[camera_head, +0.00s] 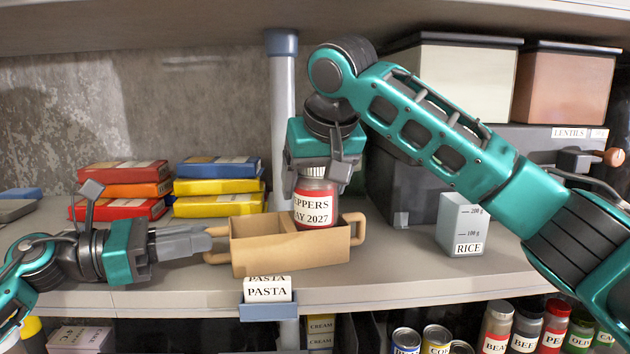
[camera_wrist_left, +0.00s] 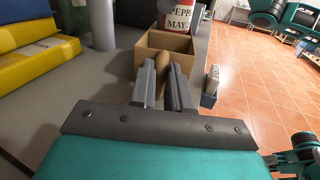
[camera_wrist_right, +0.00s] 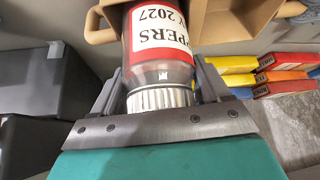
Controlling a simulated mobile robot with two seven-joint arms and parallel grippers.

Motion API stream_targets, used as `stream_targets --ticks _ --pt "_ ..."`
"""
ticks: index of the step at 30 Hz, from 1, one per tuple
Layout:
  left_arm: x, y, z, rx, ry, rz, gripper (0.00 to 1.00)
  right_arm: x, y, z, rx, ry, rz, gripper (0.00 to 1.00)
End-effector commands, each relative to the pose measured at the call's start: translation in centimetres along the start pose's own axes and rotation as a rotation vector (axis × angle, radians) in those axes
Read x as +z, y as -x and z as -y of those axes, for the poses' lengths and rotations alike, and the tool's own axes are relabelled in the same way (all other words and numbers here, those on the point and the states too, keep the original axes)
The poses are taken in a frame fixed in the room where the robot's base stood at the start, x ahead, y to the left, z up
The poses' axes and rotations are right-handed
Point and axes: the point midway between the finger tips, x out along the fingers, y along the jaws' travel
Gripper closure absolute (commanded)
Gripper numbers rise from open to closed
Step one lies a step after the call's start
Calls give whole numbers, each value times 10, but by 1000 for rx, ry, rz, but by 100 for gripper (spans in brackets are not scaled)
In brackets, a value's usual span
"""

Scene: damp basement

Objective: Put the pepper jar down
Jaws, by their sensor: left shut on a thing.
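The pepper jar (camera_head: 317,204), with a red-and-white label and a ribbed lid, is upright at the right-hand part of a tan divided box (camera_head: 290,256). Its base is at the box's front rim; I cannot tell whether it rests inside. My right gripper (camera_head: 318,174) is above the jar, with a finger on each side of its upper part. In the right wrist view the jar (camera_wrist_right: 160,45) lies between the fingers (camera_wrist_right: 162,75); firm contact is unclear. My left gripper (camera_head: 208,240) is shut on the box's left handle (camera_wrist_left: 162,68).
Stacked red, orange (camera_head: 137,189), blue and yellow boxes (camera_head: 218,187) stand behind at left. A post (camera_head: 283,110) rises behind the tan box. A rice container (camera_head: 462,225) and dark bins stand at right.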

Motion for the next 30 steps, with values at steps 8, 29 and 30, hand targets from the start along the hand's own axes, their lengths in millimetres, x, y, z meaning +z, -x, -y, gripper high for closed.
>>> stream_targets --ticks 8,29,30 --pt "0 0 0 2 0 0 100 0 0 -1 2 -1 1 0" --pt "0 0 0 2 -1 1 100 0 82 1 -1 2 -4 0" --pt "0 0 0 2 -1 1 100 0 89 1 -1 1 -4 0"
